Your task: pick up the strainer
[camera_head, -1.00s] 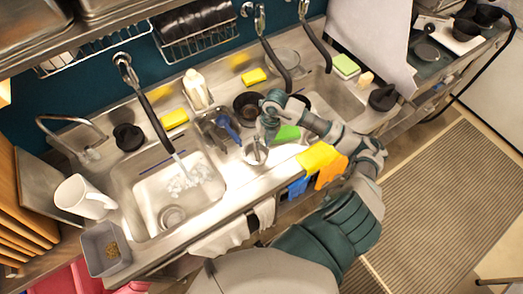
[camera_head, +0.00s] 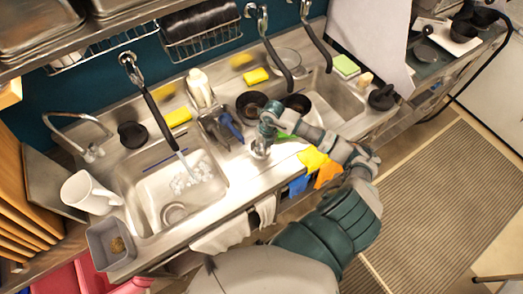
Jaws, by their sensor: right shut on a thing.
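The strainer (camera_head: 259,153) is a small metal round piece on the steel counter between the two sink basins. My right gripper (camera_head: 262,144) reaches down from above and is shut on it; the fingers and wrist hide much of it. I cannot tell whether it is clear of the counter. My left gripper is not in view.
A blue-handled tool (camera_head: 231,126) lies left of my right gripper, and dark round pans (camera_head: 251,103) stand behind it. Orange and yellow cloths (camera_head: 312,159) hang at the front edge. The left basin (camera_head: 190,190) holds ice-like pieces. A black-handled hose tap hangs above it.

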